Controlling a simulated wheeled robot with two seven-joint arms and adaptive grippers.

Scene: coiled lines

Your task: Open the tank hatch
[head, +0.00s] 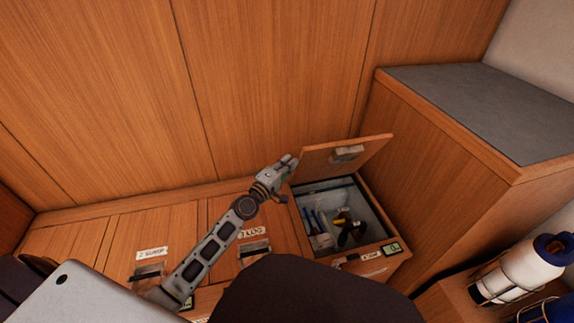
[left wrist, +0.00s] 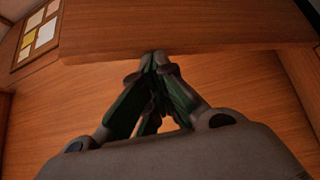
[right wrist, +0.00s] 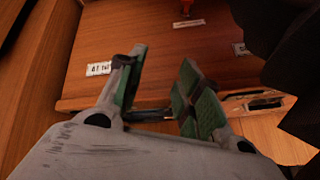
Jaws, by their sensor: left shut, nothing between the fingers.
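A wooden hatch lid (head: 345,155) at the right end of the bench stands raised, with a grey fitting (head: 347,153) on its face. Below it a compartment (head: 378,228) is open, with several small tools and tubes inside. I cannot read its label clearly. My left gripper (head: 290,162) is shut and empty beside the lid's left edge; I cannot tell if it touches. In the left wrist view its fingertips (left wrist: 154,58) meet near the edge of a wooden panel (left wrist: 190,25). My right gripper (right wrist: 164,62) shows only in its wrist view, fingers apart, over a labelled wooden panel (right wrist: 150,55).
Two closed hatches lie left of the open one, one labelled "2 SUMP" (head: 152,253), the other with a less legible label (head: 251,232). A grey-topped cabinet (head: 480,100) stands at the right. A white bottle (head: 520,268) with a blue cap is at the lower right.

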